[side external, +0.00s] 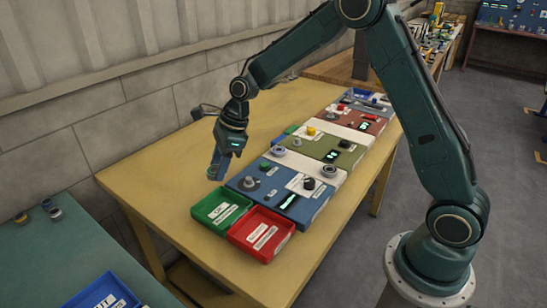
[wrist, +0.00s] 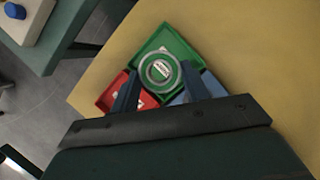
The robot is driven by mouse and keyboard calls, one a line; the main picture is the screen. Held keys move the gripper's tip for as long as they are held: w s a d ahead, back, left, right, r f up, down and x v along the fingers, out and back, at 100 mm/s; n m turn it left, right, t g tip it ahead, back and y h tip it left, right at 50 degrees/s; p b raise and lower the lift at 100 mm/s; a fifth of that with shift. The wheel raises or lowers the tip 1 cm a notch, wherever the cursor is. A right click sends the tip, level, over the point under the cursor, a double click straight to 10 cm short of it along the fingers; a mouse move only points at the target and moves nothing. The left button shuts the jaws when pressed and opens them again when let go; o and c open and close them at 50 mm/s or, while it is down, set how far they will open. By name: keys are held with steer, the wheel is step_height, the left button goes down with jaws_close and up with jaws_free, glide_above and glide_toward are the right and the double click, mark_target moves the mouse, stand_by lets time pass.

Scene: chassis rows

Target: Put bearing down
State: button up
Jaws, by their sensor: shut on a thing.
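My gripper (side external: 215,170) hangs over the left end of the table, above and behind the green tray (side external: 222,199). In the wrist view its two fingers (wrist: 159,82) are shut on a round metal bearing (wrist: 147,72), a ring with an open centre. The green tray (wrist: 183,42) lies below the bearing, and its white label shows through the ring. In the side view the held bearing is too small to make out clearly at the fingertips.
A red tray (side external: 261,234) stands beside the green one. A blue chassis panel (side external: 262,203) with knobs adjoins both. Olive (side external: 345,157) and reddish panels (side external: 372,124) continue along the row. Bare wooden tabletop (side external: 165,175) lies left of the trays.

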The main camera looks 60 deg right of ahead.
mark_target(221, 213)
steer(key=shift+f, duration=6.6)
steer(key=shift+f, duration=0.15)
steer(key=o, duration=1.1)
steer(key=shift+o, duration=0.2)
steer(key=v, duration=1.2)
